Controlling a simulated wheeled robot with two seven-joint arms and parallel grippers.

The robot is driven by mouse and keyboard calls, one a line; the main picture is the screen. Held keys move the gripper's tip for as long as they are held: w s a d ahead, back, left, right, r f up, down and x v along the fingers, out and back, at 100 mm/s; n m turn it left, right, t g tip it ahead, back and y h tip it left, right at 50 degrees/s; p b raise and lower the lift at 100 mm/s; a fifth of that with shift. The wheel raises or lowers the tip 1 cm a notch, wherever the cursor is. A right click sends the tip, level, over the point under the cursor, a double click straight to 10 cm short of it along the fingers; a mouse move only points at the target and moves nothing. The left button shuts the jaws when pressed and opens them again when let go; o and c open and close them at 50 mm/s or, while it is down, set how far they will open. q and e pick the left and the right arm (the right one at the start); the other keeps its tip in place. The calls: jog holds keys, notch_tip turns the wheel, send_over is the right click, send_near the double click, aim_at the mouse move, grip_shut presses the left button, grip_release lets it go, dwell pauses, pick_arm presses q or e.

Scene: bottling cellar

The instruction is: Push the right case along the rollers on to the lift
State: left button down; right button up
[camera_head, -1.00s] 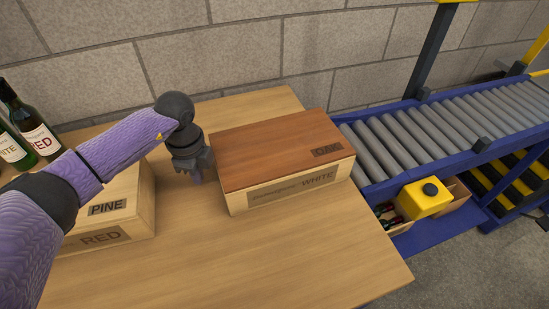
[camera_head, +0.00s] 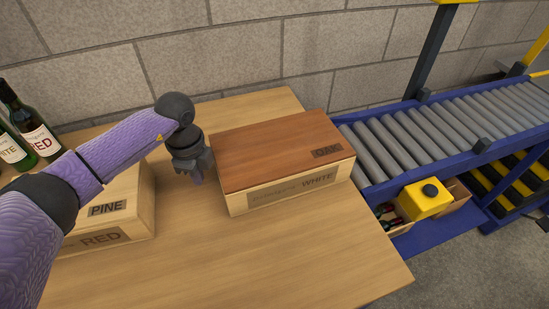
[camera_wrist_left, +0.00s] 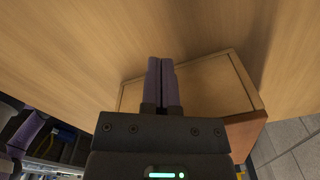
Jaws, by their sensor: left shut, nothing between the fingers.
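A pale wooden case (camera_head: 292,192) with a reddish-brown lid marked OAK (camera_head: 280,155) and a front marked WHITE stands on the table, its right end near the roller track (camera_head: 440,128). My left gripper (camera_head: 196,177) points down just left of this case's left end, its fingers shut and empty. I cannot tell whether it touches the case. In the left wrist view the shut fingers (camera_wrist_left: 161,80) lie in front of the case's pale side (camera_wrist_left: 215,88). A second case (camera_head: 128,212), marked PINE and RED, stands to the left, partly behind my arm. My right gripper is out of view.
Bottles (camera_head: 30,125) stand at the table's far left. A yellow container (camera_head: 425,198) and boxes with bottles sit below the rollers. A block wall (camera_head: 240,60) runs behind. The table's front middle (camera_head: 240,265) is clear. A dark post (camera_head: 430,55) rises behind the track.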

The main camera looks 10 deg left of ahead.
aim_at(252, 153)
pick_arm(q)
jog(key=shift+d, duration=0.1)
dwell(0.5)
jog(key=shift+w+d, duration=0.4)
jog(key=shift+d, duration=0.25)
jog(key=shift+w+d, duration=0.4)
jog(key=shift+d, duration=0.2)
jog(key=shift+w+d+b, duration=0.3)
jog(key=shift+w+d, duration=0.1)
jog(key=shift+d, duration=0.25)
jog(key=shift+w+d+b, duration=0.25)
jog(key=shift+w+d, duration=0.1)
jog(key=shift+d, duration=0.25)
jog(key=shift+w+d+f+b, duration=0.1)
jog(key=shift+w+d+b, duration=0.35)
jog(key=shift+d, duration=0.4)
jog(key=shift+w+d+b, duration=0.35)
jog(key=shift+w+d, duration=0.2)
jog(key=shift+d, duration=0.25)
jog(key=shift+w+d+b, duration=0.55)
jog(key=shift+d, duration=0.3)
